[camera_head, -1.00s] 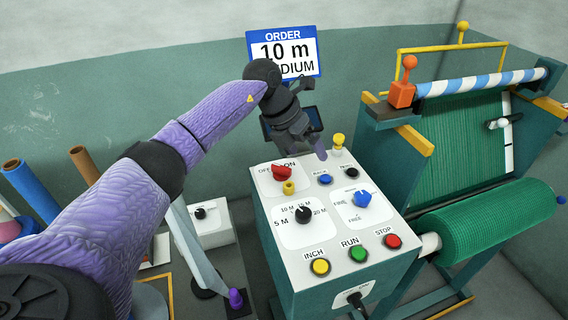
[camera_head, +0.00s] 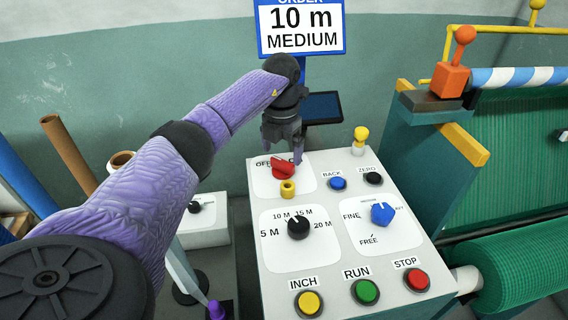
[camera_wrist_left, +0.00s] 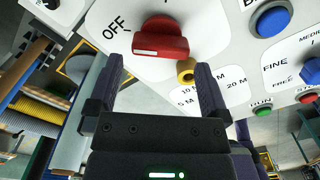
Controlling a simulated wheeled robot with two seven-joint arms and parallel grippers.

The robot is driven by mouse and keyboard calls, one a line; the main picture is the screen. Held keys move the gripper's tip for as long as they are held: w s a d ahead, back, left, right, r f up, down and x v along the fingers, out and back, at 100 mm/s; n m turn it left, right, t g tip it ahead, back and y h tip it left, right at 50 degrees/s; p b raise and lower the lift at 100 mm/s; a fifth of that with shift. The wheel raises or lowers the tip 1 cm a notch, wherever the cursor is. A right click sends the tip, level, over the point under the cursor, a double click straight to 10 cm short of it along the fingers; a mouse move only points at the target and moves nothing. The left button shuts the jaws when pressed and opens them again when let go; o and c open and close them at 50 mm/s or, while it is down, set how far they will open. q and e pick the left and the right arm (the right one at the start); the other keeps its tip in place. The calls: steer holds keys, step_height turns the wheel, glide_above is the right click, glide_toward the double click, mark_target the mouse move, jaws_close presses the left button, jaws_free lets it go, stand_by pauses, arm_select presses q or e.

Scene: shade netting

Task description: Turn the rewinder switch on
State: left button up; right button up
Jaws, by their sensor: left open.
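The red rewinder switch (camera_head: 283,166) sits at the top left of the control panel (camera_head: 325,225), between OFF and ON labels partly hidden by my gripper. In the left wrist view the red switch (camera_wrist_left: 161,39) lies just beyond my fingertips, with its white-marked end towards the OFF label. My left gripper (camera_head: 284,152) is open, above and behind the switch in the head view. My right gripper is not in view.
A yellow ring-like part (camera_head: 288,188) sits just below the switch. A black length knob (camera_head: 299,227), a blue tension knob (camera_head: 382,213) and several push buttons share the panel. The order sign (camera_head: 301,28) stands behind. The green netting roll (camera_head: 530,258) is at right.

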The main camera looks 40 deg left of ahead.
mark_target(282, 160)
arm_select(q)
step_height(282, 160, down, 4)
steer(key=shift+w+r, duration=0.1)
steer(key=shift+r, duration=0.1)
steer(key=shift+c, duration=0.3)
steer(key=c, duration=0.9)
